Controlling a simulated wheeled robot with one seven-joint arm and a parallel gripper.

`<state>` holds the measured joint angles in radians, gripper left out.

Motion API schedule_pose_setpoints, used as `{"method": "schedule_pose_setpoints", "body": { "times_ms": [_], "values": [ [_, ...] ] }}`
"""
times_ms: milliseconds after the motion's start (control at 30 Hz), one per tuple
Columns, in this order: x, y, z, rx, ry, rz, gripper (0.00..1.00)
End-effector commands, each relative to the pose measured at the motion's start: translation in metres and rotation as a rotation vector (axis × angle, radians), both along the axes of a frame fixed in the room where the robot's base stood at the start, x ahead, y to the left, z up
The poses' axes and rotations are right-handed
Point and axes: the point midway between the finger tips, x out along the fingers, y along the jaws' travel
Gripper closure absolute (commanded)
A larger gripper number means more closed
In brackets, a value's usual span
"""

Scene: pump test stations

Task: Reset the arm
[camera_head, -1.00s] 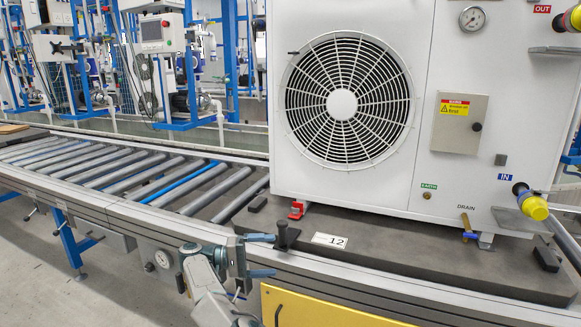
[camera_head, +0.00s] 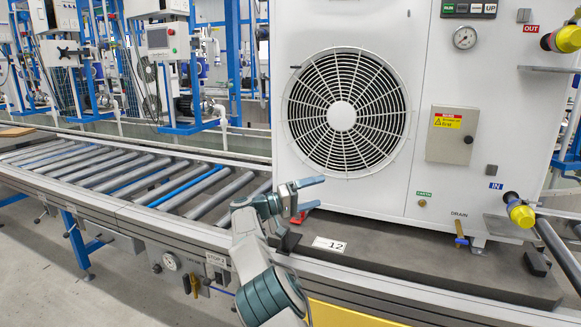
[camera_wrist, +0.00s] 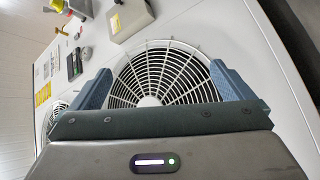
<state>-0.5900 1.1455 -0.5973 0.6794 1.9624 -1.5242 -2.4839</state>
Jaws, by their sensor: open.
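My gripper (camera_head: 318,197) is in front of the lower left of the white pump unit (camera_head: 421,95), over the dark base plate's left end. Its two fingers are apart with nothing between them. In the wrist view my gripper (camera_wrist: 158,88) shows one finger on each side, open, facing the unit's round fan grille (camera_wrist: 165,75). The red clamp piece (camera_head: 304,208) at the unit's lower left corner is partly hidden behind my gripper. I cannot tell from the pictures whether the gripper touches it.
The dark base plate (camera_head: 400,255) with the label 12 (camera_head: 329,245) carries the unit. A roller conveyor (camera_head: 130,175) runs to the left. Yellow-capped fittings (camera_head: 521,213) stick out at the right. Blue-framed stations (camera_head: 180,60) stand behind. Space above the rollers is clear.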

Motion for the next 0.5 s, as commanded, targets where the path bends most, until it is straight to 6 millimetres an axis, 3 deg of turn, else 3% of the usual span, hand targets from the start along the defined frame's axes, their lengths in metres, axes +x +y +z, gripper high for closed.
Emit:
{"method": "schedule_pose_setpoints", "body": {
  "times_ms": [33,200,400,500],
  "values": [
    [0.007,-0.022,0.039,0.006,-0.056,0.043,0.0],
    [0.03,-0.074,0.118,0.044,-0.212,0.26,0.0],
    [0.038,-0.112,0.185,0.178,-0.322,0.538,0.0],
    [0.033,-0.12,0.208,0.283,-0.346,0.673,0.0]
  ]
}}
